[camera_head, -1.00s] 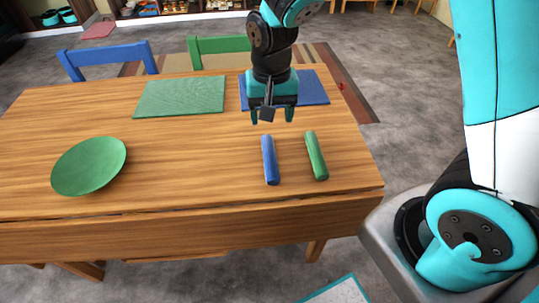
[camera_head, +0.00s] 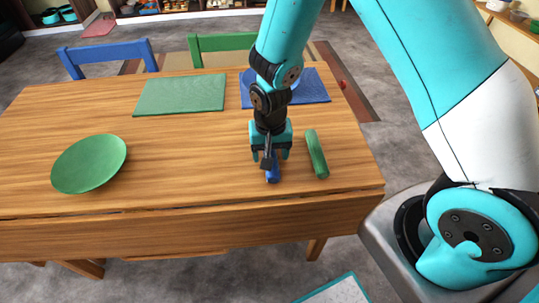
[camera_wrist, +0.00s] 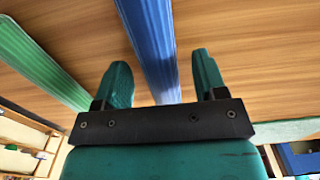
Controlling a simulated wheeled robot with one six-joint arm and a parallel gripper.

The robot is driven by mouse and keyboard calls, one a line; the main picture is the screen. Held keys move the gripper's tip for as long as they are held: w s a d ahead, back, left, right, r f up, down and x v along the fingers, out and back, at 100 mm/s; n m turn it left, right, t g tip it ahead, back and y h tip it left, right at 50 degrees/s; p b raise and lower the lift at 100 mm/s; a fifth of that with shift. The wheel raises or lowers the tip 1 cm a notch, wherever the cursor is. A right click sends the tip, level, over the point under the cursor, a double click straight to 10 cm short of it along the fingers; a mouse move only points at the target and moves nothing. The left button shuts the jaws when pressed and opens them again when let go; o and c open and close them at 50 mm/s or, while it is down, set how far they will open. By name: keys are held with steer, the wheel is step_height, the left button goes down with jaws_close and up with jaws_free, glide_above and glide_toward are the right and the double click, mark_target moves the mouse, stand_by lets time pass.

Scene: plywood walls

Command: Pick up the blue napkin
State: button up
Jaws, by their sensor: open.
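The blue napkin (camera_head: 272,175) is a rolled blue cylinder lying on the wooden table, near its front right. My gripper (camera_head: 270,157) is above it, pointing down and hiding its far part in the head view. In the wrist view the blue napkin (camera_wrist: 152,42) runs between the two open teal fingers of my gripper (camera_wrist: 161,80). There is a gap on each side, and the fingers do not visibly touch it. I cannot tell how far above the table the fingertips are.
A rolled green napkin (camera_head: 317,154) lies close to the right of the blue one. A green plate (camera_head: 89,163) is at the left of the table (camera_head: 190,150). Green (camera_head: 180,95) and blue (camera_head: 312,86) placemats lie at the back. The table middle is clear.

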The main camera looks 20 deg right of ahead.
steer(key=shift+c, duration=0.4)
steer(key=c, duration=1.1)
steer(key=shift+o, duration=0.9)
